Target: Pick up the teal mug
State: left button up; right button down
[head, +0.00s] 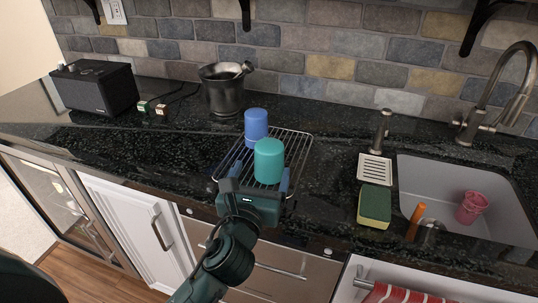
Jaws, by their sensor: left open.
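The teal mug (269,160) stands on a wire rack on the dark counter, showing as a plain rounded cylinder, possibly upside down; no handle is visible. A blue mug (256,126) stands just behind it and slightly left. My left gripper (259,182) reaches in from the front with its jaws open, one finger at each side of the teal mug's lower part. I cannot tell whether the fingers touch it. The gripper body hides the front of the rack near the mug's base. My right gripper is not in view.
The wire rack (299,146) lies under both mugs. A sink (420,175) with a pink cup (472,207) is at the right, with a sponge (375,206) beside it. A dark mortar (223,95) and a black speaker (96,88) stand at the back left. The counter left of the rack is clear.

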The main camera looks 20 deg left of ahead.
aim_at(265, 161)
pick_arm(q)
jog(key=shift+w+a, duration=0.1)
jog(key=shift+w, duration=1)
jog(key=shift+w+r, duration=0.1)
jog(key=shift+w, duration=0.5)
jog(key=w, duration=0.4)
jog(key=shift+w, duration=0.2)
